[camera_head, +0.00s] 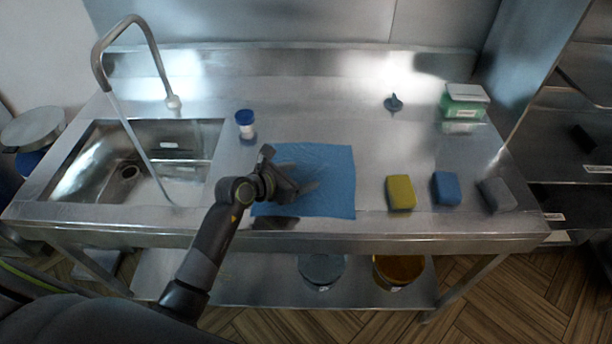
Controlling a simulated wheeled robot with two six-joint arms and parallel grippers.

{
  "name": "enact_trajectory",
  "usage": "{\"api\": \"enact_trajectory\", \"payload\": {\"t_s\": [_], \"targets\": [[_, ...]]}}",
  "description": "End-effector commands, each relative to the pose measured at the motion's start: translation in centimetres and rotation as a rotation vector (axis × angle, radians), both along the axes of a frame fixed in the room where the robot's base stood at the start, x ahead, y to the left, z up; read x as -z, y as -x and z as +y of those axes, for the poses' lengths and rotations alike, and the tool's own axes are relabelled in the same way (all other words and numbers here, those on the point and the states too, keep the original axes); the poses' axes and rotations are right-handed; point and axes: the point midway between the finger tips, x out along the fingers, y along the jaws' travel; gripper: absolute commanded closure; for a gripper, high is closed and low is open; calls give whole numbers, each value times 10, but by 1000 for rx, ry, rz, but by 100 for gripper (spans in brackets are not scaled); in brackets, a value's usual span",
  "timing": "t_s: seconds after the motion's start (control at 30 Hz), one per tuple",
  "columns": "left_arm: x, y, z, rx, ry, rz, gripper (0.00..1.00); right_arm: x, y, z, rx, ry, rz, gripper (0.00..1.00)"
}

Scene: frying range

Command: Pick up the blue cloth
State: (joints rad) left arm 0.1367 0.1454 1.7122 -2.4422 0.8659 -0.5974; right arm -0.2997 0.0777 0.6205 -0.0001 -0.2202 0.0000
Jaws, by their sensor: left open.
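The blue cloth (332,182) lies spread flat on the steel counter, right of the sink and close to the front edge. My left gripper (309,187) is over the left part of the cloth with its fingers apart and nothing seen between them. I cannot tell whether the fingertips touch the cloth. My right gripper is not in the view.
A sink (128,172) with a tall faucet (137,28) is at the left. A blue-capped jar (245,124) stands behind the cloth. Yellow (401,193), blue (446,189) and grey (497,195) sponges lie to the right. A green box (463,107) and a dark stopper (393,104) are farther back.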

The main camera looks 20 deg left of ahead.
Motion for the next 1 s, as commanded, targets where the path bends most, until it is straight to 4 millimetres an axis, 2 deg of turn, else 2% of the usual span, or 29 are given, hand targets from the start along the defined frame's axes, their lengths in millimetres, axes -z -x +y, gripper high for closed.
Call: {"api": "enact_trajectory", "payload": {"t_s": [0.07,1.0], "targets": [[2,1,0,0,-1,4,37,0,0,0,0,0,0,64],[3,1,1,0,-3,7,99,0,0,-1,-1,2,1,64]]}}
